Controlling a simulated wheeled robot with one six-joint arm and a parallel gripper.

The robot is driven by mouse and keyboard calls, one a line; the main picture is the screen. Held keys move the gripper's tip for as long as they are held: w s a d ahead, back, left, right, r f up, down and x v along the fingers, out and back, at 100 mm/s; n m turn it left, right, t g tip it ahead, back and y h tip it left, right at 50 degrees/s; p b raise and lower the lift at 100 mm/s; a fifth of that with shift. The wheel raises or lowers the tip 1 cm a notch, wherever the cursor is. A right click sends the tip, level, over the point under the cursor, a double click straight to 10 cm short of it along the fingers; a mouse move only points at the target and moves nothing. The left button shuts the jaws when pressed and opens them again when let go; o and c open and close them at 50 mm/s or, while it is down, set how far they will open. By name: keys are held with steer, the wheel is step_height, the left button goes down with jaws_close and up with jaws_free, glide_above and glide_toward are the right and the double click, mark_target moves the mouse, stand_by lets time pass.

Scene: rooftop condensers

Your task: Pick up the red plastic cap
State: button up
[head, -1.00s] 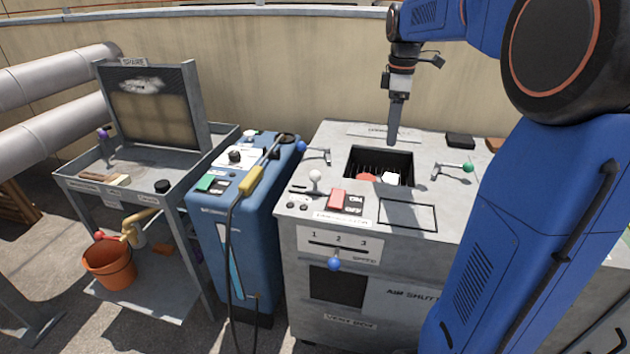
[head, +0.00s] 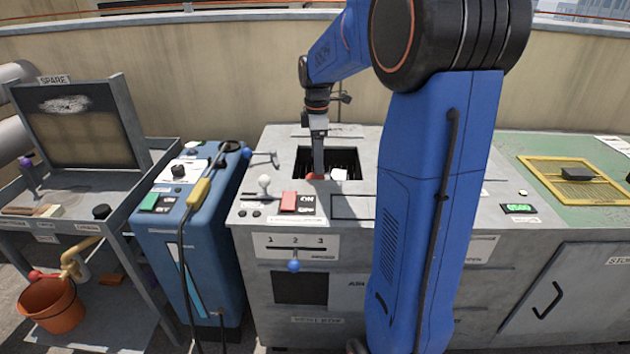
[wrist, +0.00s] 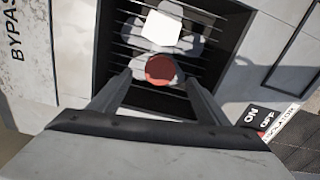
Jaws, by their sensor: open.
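The red plastic cap (wrist: 160,69) is round and lies in the dark square opening of the grey cabinet, over black slats. In the head view the cap (head: 312,176) shows as a small red patch at the opening's front edge, partly behind my gripper. My gripper (head: 319,173) points down into the opening. In the wrist view my gripper (wrist: 157,78) has its two fingers apart, one to each side of the cap. The fingers look clear of the cap; how far above it they are, I cannot tell.
A white piece (wrist: 160,30) lies right beside the cap in the opening. The opening's dark walls (wrist: 110,45) stand close around. A blue unit (head: 190,240) stands left.

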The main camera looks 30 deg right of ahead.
mark_target(317, 177)
steer(key=shift+f, duration=2.95)
steer(key=c, duration=1.1)
